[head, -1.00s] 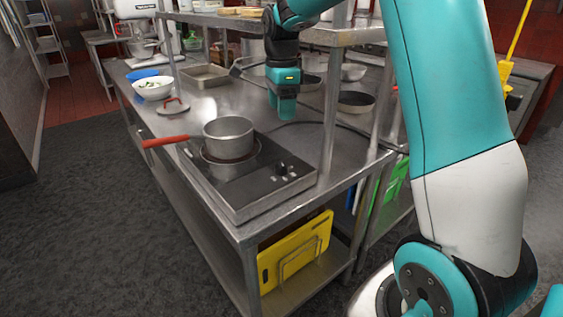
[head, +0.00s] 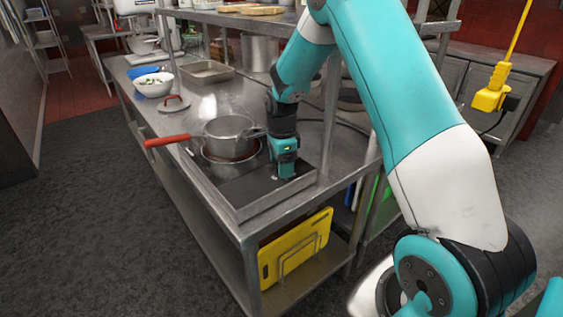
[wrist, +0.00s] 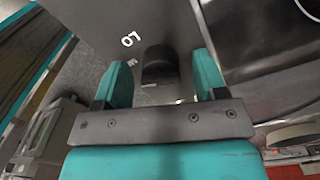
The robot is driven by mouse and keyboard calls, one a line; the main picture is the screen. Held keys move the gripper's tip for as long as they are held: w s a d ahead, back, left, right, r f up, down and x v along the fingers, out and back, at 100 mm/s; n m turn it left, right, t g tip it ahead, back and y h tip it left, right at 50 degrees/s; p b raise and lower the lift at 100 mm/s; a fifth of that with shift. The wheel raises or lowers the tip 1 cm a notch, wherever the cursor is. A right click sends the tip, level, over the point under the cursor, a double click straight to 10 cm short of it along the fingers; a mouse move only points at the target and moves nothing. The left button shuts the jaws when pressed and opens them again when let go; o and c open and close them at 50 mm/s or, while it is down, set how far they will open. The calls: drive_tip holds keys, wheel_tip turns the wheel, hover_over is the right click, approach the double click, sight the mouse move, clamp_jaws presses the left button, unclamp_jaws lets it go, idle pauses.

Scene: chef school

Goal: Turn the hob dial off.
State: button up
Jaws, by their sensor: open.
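The hob (head: 235,192) sits on the near end of the steel counter. Its dial (wrist: 160,66) is a dark knob in the wrist view, beside white markings on the hob panel. My gripper (wrist: 155,85) is open, with one teal finger on each side of the dial in that view. I cannot tell whether the fingers touch it. In the head view my gripper (head: 284,172) is low over the front right of the hob and hides the dial. A steel pot (head: 230,138) with a red handle (head: 167,141) stands on the hob, with steam above it.
A lid with a red handle (head: 174,102), a white bowl (head: 155,88) and a steel tray (head: 207,72) are on the counter behind the pot. A shelf post (head: 331,115) stands right of my gripper. Yellow boards (head: 295,247) are below.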

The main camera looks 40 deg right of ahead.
drive_tip(key=shift+c, duration=0.5)
drive_tip(key=c, duration=0.8)
drive_tip(key=shift+n, duration=0.3)
drive_tip(key=n, duration=1)
drive_tip(key=shift+n, duration=0.4)
drive_tip(key=n, duration=0.5)
drive_tip(key=shift+n+p, duration=0.3)
drive_tip(key=shift+n, duration=2.5)
